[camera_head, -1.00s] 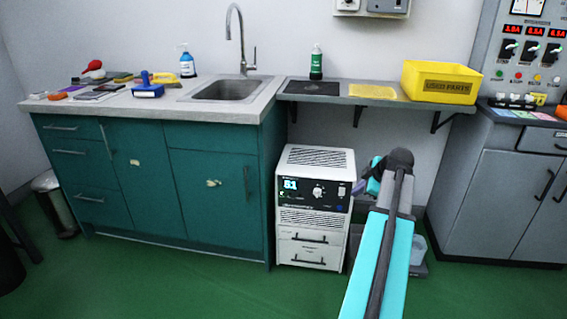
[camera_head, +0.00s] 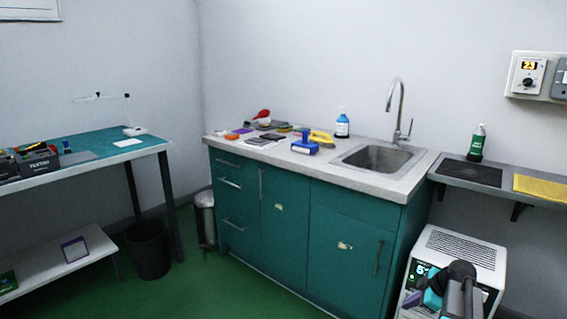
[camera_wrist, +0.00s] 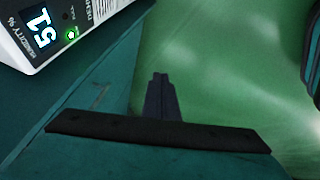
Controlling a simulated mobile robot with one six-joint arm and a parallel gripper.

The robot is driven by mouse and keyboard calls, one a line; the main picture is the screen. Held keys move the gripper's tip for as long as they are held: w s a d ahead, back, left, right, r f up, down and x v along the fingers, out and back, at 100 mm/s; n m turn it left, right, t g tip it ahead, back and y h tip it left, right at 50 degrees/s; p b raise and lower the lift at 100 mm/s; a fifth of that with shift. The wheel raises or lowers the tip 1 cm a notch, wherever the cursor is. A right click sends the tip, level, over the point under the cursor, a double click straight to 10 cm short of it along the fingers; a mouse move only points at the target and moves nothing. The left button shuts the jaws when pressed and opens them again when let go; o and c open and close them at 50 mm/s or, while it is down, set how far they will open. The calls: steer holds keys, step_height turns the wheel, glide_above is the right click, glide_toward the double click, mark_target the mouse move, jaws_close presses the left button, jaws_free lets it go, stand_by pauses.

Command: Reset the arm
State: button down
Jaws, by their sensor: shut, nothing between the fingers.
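My gripper (camera_wrist: 160,82) shows in the wrist view with its dark fingers together and nothing between them. It points down over the green floor (camera_wrist: 210,50). In the head view, part of my arm shows at the bottom right, in front of the white dehumidifier (camera_head: 459,254). The fingertips cannot be made out clearly there. The dehumidifier's display (camera_wrist: 40,17) shows at the top left of the wrist view, apart from the fingers.
A teal cabinet with a grey counter (camera_head: 255,158) and sink (camera_head: 378,158) stands in the middle. A shelf (camera_head: 530,190) juts out at the right. A teal-topped workbench (camera_head: 95,146) and a black bin (camera_head: 149,250) stand at the left. The floor between is clear.

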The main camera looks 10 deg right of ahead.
steer(key=s+a+f+n+g+y+p, duration=0.1)
steer(key=s+a+f+g+p, duration=0.2)
steer(key=a, duration=0.7)
steer(key=s+a+f+g+p, duration=0.1)
steer(key=a+f+p, duration=0.3)
steer(key=a, duration=0.6)
steer(key=s+a+f+n+g+y+p, duration=0.15)
steer(key=a+f, duration=0.35)
steer(key=a, duration=0.5)
steer(key=s+a+f+m+g+h+p, duration=0.2)
steer(key=s+a+p, duration=0.3)
steer(key=s, duration=0.6)
steer(key=s+a+f+m+g+h+p, duration=0.1)
steer(key=s+a+f+m+g+p, duration=0.15)
steer(key=s+a, duration=0.55)
steer(key=s+d+m+h, duration=0.2)
steer(key=s+d+m, duration=0.2)
steer(key=s+m, duration=0.3)
steer(key=shift+d+f+m+g, duration=0.2)
steer(key=shift+f+m+g, duration=0.15)
steer(key=shift+m, duration=0.35)
